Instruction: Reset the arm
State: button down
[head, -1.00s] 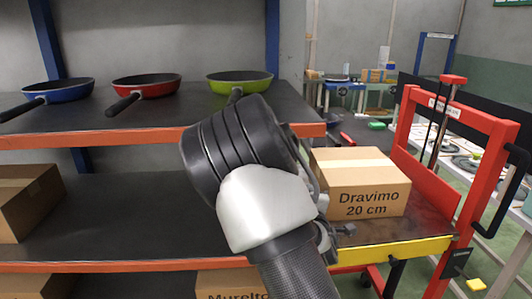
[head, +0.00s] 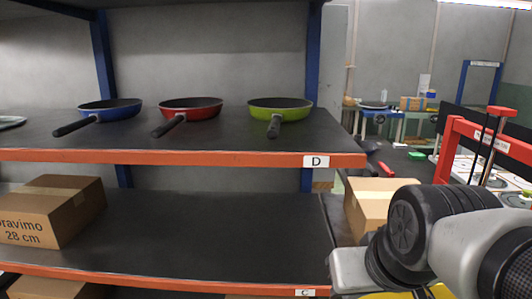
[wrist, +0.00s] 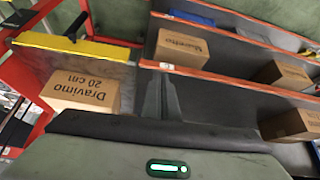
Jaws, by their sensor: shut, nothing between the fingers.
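My gripper (wrist: 161,98) shows in the wrist view with its two dark fingers together and nothing between them. In the head view my arm is bent at the lower right, in front of the yellow-edged cart; the fingertips cannot be made out there. The Dravimo 20 cm box (wrist: 82,90) lies to the left of my fingers in the wrist view, apart from them. In the head view the same box (head: 372,200) is partly hidden behind my arm.
A blue pan (head: 112,108), a red pan (head: 192,108) and a green pan (head: 282,108) stand on the upper shelf (head: 225,140). A Dravimo 28 cm box (head: 70,205) sits on the lower shelf (head: 215,230), which is bare to its right. A red frame (head: 452,150) stands at the right.

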notch_tip(320, 180, up, 24)
jog(key=s+p, duration=0.3)
jog(key=p, duration=2)
jog(key=shift+f+g+p, duration=0.15)
jog(key=shift+g+p, duration=0.15)
